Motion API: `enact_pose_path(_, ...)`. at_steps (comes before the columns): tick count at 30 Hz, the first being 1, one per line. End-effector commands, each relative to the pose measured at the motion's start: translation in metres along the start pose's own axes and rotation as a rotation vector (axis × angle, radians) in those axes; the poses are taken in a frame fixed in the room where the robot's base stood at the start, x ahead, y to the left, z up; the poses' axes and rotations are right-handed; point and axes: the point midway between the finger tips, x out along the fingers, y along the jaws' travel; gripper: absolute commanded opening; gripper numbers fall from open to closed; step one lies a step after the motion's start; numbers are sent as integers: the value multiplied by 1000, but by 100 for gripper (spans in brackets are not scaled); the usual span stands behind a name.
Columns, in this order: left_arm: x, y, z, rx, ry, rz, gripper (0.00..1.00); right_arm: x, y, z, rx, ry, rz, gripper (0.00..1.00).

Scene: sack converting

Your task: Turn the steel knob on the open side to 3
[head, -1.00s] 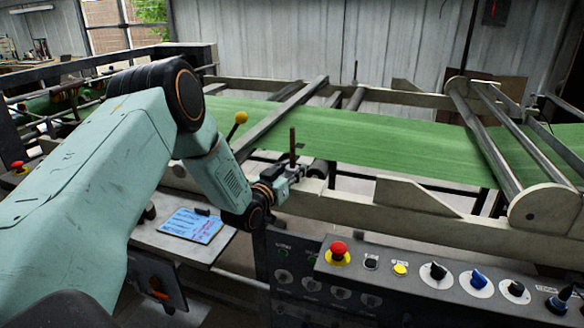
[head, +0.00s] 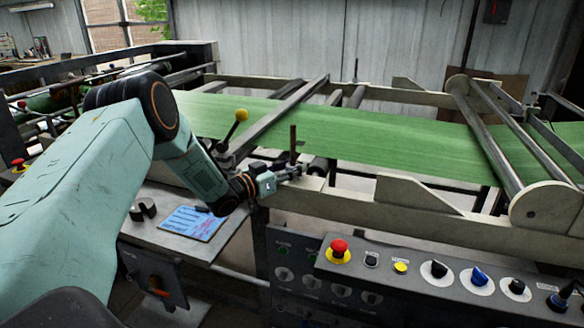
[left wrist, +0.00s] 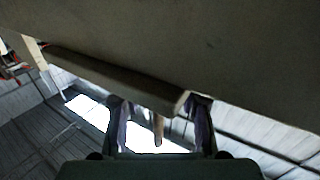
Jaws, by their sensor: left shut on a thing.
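My left gripper (head: 290,172) reaches in from the left to the near rail of the machine, beside a dark upright post (head: 293,142). It is shut on what seems to be the steel knob, which the fingers mostly hide in the head view. In the left wrist view, the two fingers (left wrist: 160,125) stand on either side of a small tan piece (left wrist: 158,128), just below a grey bar (left wrist: 120,82). I cannot read any number or scale at the knob. My right gripper is not in view.
A green sheet (head: 400,145) runs across the machine behind the rail (head: 340,204). A control panel (head: 415,295) with a red stop button (head: 339,249) stands at front right. A blue note (head: 192,222) lies on a shelf below my arm. A yellow ball-topped lever (head: 241,115) rises behind my wrist.

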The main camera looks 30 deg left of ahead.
Motion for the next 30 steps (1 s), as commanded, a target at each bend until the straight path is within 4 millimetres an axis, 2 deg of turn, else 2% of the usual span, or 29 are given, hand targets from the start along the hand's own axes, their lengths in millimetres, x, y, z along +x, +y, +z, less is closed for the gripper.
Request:
enact_pose_path(6, 0, 0, 0, -2, 1, 0, 5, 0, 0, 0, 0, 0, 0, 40)
enact_pose_path(7, 0, 0, 0, -2, 1, 0, 39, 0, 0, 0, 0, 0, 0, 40)
enact_pose_path(15, 0, 0, 0, -1, 1, 0, 60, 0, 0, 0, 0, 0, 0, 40)
enact_pose_path(25, -3, 0, 0, -1, 1, -2, 60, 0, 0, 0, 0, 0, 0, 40)
enact_pose_path(30, -24, -1, -1, -4, 2, -4, 60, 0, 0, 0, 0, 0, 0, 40)
